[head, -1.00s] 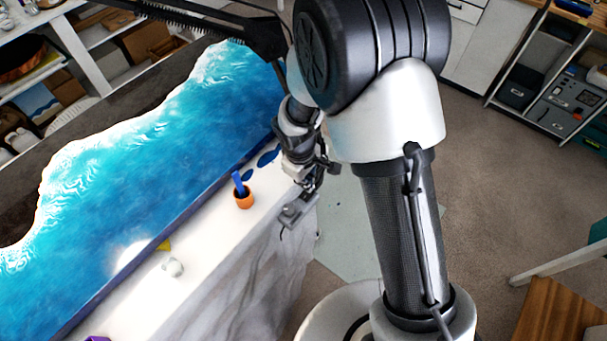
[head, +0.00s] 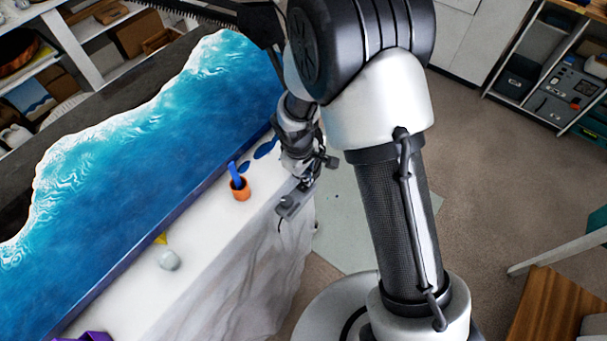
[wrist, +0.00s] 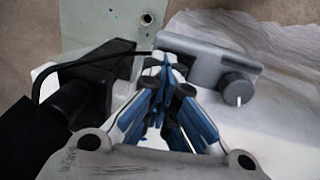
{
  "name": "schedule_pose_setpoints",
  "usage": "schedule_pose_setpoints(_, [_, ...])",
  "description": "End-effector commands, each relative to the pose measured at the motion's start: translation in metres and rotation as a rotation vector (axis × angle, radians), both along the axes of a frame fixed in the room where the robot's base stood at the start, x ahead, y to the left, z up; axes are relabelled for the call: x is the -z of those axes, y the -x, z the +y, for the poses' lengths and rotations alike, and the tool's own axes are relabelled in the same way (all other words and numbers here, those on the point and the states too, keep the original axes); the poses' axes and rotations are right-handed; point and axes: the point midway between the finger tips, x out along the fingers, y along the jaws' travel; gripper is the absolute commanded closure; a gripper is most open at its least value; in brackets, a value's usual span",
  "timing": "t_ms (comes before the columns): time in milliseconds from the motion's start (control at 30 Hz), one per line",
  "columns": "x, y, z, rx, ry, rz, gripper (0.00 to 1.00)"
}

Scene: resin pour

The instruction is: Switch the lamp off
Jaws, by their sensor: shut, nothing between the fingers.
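The lamp appears to be the dark finned bar (head: 190,10) over the far end of the blue resin panel, partly cut off by the frame; no glow shows from it. A small grey control box (head: 288,205) sits at the counter edge. In the wrist view the box (wrist: 205,70) has a round grey knob (wrist: 238,88) with a white mark, and a black cable runs to it. My gripper (head: 308,186) is beside the box, its blue fingers (wrist: 165,65) shut and empty at the box's left end, left of the knob. Whether they touch the box is unclear.
The blue and white resin panel (head: 150,145) fills the counter. An orange cup (head: 240,190) with a blue stick stands on the white strip (head: 205,235), with a pale round object (head: 168,260) and a purple item (head: 90,337) nearer. Open floor (head: 480,170) lies right.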

Motion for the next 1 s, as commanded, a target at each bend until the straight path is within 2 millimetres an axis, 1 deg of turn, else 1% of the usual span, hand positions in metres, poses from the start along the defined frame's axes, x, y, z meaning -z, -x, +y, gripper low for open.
schedule_pose_setpoints(333, [0.000, 0.014, 0.009, 0.000, 0.002, 0.006, 1.00])
schedule_pose_setpoints(733, [-0.004, 0.013, 0.009, 0.000, 0.000, 0.003, 1.00])
schedule_pose_setpoints(867, [-0.018, 0.012, 0.010, 0.001, 0.000, 0.003, 1.00])
schedule_pose_setpoints(1000, [-0.044, 0.011, 0.012, 0.003, 0.001, 0.003, 1.00])
